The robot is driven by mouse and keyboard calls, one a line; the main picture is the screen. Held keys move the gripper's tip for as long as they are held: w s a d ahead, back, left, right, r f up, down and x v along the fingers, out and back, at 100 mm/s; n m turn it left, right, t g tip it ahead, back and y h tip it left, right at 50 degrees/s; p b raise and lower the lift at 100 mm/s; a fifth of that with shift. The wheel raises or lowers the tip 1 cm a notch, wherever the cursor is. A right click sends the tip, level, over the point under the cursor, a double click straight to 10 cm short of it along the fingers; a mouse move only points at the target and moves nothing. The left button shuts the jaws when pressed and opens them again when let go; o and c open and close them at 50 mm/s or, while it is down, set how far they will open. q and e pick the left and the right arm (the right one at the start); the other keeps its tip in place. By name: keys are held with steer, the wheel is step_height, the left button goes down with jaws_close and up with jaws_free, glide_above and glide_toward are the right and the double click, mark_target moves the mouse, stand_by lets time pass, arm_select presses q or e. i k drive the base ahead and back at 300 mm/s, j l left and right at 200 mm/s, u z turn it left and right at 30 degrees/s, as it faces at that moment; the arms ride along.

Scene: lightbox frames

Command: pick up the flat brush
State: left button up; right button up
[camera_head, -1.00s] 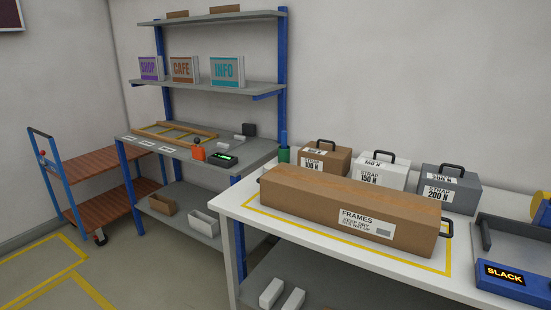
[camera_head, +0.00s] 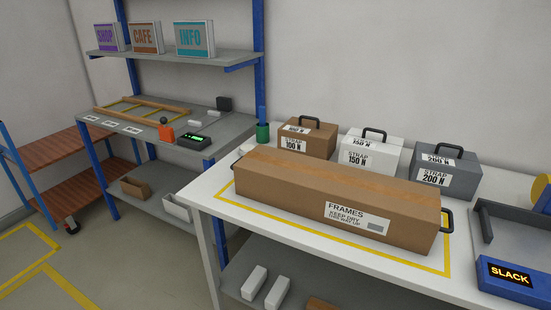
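No thing in view shows clearly as a flat brush. A blue upright piece (camera_head: 262,113) stands in a dark green cup (camera_head: 263,132) at the back left corner of the white table (camera_head: 205,190). It could be a brush handle, but its lower end is hidden in the cup and I cannot tell. Neither of my grippers is in view.
A long brown FRAMES box (camera_head: 290,188) fills the table's front. Behind it stand the brown (camera_head: 306,140), white (camera_head: 370,153) and grey (camera_head: 445,172) strap cases. A blue SLACK unit (camera_head: 510,278) is at right. A grey workbench (camera_head: 225,130) stands left.

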mark_target(261, 109)
steer(key=i+j+z, duration=0.2)
steer(key=i+j, duration=0.2)
steer(key=j, duration=0.25)
steer(key=i+j+z, duration=0.1)
steer(key=j, duration=0.25)
steer(key=i+j+z, duration=0.1)
steer(key=i+j, duration=0.2)
